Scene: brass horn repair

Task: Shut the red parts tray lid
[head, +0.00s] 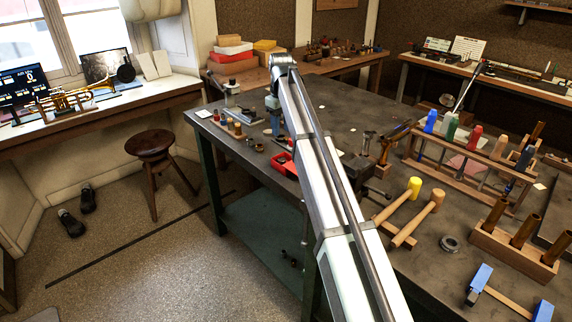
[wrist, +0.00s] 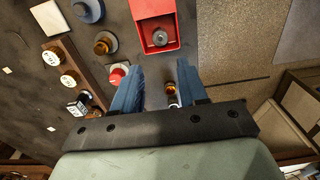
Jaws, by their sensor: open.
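The red parts tray (wrist: 168,46) is at the top centre of the wrist view, with a grey round part inside it. Its near compartment is uncovered; a smooth red panel (wrist: 150,8) shows at its far end, and I cannot tell the lid's exact angle. In the head view the red tray (head: 283,164) sits near the bench's left edge, partly hidden by my arm. My gripper (wrist: 160,72) is open, its blue fingers apart and short of the tray in the wrist view. It also shows in the head view (head: 275,128), above the bench behind the tray.
A small amber-brown item (wrist: 171,87) shows between my fingers. A red-topped piece (wrist: 117,76) and a brass knob (wrist: 104,44) lie left of them. A wooden rack (wrist: 72,62) holds several round pieces. Mallets (head: 412,203) lie right of my arm on the bench.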

